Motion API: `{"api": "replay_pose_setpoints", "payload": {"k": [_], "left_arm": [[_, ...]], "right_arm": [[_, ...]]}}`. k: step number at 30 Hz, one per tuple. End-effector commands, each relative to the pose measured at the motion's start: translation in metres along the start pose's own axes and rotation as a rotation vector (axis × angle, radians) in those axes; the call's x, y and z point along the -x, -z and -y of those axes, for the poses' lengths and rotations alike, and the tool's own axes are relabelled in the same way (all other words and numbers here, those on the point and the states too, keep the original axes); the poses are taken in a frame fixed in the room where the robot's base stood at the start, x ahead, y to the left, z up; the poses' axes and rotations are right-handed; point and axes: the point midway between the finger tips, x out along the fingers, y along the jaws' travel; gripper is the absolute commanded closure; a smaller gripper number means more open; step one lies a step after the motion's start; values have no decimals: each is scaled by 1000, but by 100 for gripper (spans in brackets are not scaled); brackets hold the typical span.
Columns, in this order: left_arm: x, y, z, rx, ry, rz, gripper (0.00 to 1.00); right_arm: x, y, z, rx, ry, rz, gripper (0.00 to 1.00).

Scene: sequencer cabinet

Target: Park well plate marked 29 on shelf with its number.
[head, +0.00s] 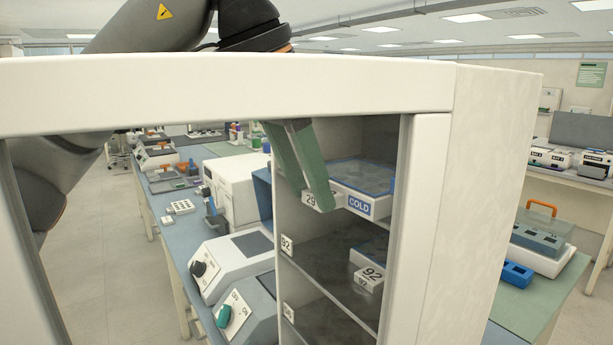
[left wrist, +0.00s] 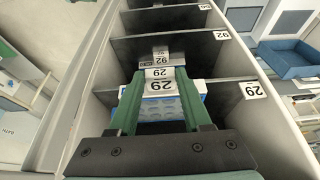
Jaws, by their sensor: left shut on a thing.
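The well plate marked 29 (head: 368,184) is white with a blue top and a COLD label. My left gripper (head: 318,197) is shut on its labelled end, and the plate is inside the upper part of the cabinet. In the left wrist view, the plate (left wrist: 161,88) lies between the green fingers of the left gripper (left wrist: 155,95), its 29 labels facing the camera. The shelf tagged 29 (left wrist: 252,91) is close by the plate; the fingers and plate hide much of its edge, and I cannot tell whether the plate rests on it. My right gripper is out of view.
A plate marked 92 (head: 369,276) sits on the shelf below, tagged 92 (head: 287,245). The cabinet's top beam (head: 230,95) and right post (head: 412,230) frame the opening. Another shelf is lower down. Benches with instruments stand behind and to the right.

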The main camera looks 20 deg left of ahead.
Motion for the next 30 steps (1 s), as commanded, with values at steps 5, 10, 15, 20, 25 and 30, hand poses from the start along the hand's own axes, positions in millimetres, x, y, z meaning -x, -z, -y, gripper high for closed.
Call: {"api": "replay_pose_setpoints", "payload": {"k": [5, 10, 15, 20, 25, 30], "left_arm": [[-1, 0, 0, 0, 0, -2, 100], [-1, 0, 0, 0, 0, -1, 48], [-1, 0, 0, 0, 0, -1, 29], [-1, -1, 0, 0, 0, -1, 16], [-1, -1, 0, 0, 0, 1, 16], [9, 0, 0, 0, 1, -1, 16]], "right_arm": [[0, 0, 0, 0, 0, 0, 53], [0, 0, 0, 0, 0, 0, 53], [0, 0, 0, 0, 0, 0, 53], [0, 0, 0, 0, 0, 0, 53], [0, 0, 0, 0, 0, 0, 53], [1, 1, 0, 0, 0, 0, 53]]}}
